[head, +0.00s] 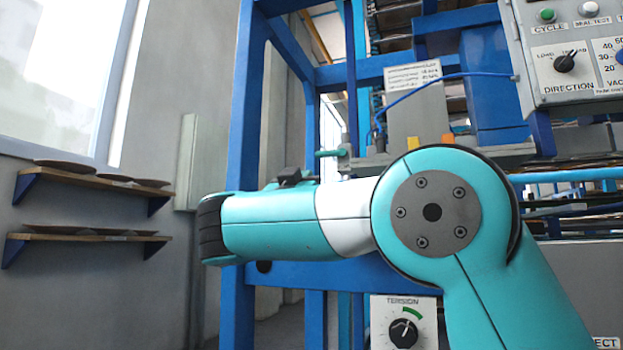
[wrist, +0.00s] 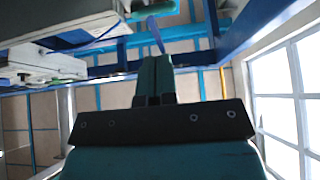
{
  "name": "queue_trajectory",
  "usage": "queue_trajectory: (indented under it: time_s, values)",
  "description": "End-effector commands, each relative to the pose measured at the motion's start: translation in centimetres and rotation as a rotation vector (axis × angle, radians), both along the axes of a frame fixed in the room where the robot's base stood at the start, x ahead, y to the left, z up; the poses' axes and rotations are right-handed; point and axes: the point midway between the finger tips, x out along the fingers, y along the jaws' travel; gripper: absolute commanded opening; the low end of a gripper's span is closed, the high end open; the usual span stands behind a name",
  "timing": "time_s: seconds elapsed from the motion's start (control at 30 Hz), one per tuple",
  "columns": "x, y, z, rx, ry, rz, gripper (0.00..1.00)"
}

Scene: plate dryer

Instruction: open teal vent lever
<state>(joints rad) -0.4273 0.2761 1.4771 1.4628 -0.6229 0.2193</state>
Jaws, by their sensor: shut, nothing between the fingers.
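In the head view a small teal lever (head: 330,153) sticks out to the left from a grey fitting, below a grey labelled box on the blue frame. Its lower surroundings are partly covered by my teal arm. In the wrist view my gripper (wrist: 154,62) is shut and empty, its two dark teal fingers together and pointing up the picture. A slim blue piece (wrist: 155,34) shows just beyond the fingertips, under a teal bar; I cannot tell whether either is the lever, or whether the fingers touch it. In the head view the fingers are hidden.
A blue steel frame (head: 240,200) stands behind my arm. A control panel (head: 575,55) with knobs is at the upper right, and a tension dial (head: 404,325) is low in the middle. Shelves with plates (head: 85,234) hang on the left wall beside a window.

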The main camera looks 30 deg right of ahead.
Motion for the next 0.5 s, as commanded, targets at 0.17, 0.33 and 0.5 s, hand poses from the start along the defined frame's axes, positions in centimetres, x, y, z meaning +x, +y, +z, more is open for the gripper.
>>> queue_trajectory:
  time_s: [0.17,0.33,0.5]
  values:
    - [1.0,-1.3,2.0,-0.001,0.004,-0.001,0.00]
    - [2.0,-2.5,3.0,0.000,0.005,-0.001,0.00]
    - [3.5,-4.6,4.7,0.000,0.003,-0.003,0.00]
